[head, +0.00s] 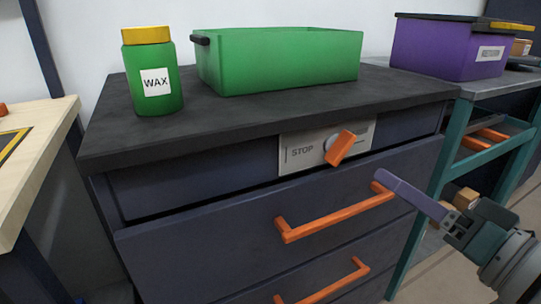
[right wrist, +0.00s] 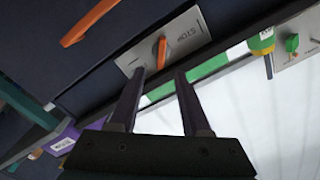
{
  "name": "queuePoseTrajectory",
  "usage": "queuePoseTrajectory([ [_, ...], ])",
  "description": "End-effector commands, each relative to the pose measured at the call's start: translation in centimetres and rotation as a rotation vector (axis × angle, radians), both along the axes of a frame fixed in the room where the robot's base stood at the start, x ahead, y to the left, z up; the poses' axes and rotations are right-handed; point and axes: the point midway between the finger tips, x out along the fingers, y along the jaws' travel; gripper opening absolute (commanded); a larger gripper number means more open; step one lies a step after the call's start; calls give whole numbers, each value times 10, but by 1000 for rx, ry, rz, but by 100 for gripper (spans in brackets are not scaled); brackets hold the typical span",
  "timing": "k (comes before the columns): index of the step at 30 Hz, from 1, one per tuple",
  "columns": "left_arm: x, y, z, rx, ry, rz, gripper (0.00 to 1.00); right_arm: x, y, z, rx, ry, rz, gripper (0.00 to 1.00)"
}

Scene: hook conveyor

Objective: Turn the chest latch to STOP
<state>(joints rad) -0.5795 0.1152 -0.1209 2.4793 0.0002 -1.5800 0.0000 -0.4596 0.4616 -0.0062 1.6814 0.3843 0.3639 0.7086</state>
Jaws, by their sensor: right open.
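The chest latch is an orange lever (head: 341,148) on a round grey hub, set in a pale plate (head: 297,153) at the top of the dark chest's front. STOP is printed on the plate's left side. The lever slants up and to the right, away from the word; markings on the right are too small to read. My right gripper (head: 382,181) is right of and below the latch, apart from it. In the right wrist view the gripper (right wrist: 160,77) is open and empty, with the lever (right wrist: 162,52) beyond its fingertips. My left gripper is out of view.
Orange drawer handles (head: 335,216) stick out below the latch. A green WAX jar (head: 153,85) and a green bin (head: 280,62) stand on the chest top (head: 230,115). A purple box (head: 440,48) stands on a teal-framed table at right. A wooden table (head: 30,150) is at left.

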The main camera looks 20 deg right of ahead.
Motion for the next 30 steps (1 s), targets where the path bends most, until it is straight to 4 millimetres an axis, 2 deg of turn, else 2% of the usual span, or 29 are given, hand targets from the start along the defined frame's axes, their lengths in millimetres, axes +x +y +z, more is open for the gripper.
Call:
queuePoseTrajectory([
  [15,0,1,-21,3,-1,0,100,82,7,0,1,-3,1,48],
  [21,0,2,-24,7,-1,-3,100,95,8,1,0,0,0,48],
  [29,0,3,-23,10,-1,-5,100,96,8,1,0,1,1,48],
  [30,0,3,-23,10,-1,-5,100,96,8,1,0,1,1,44],
])
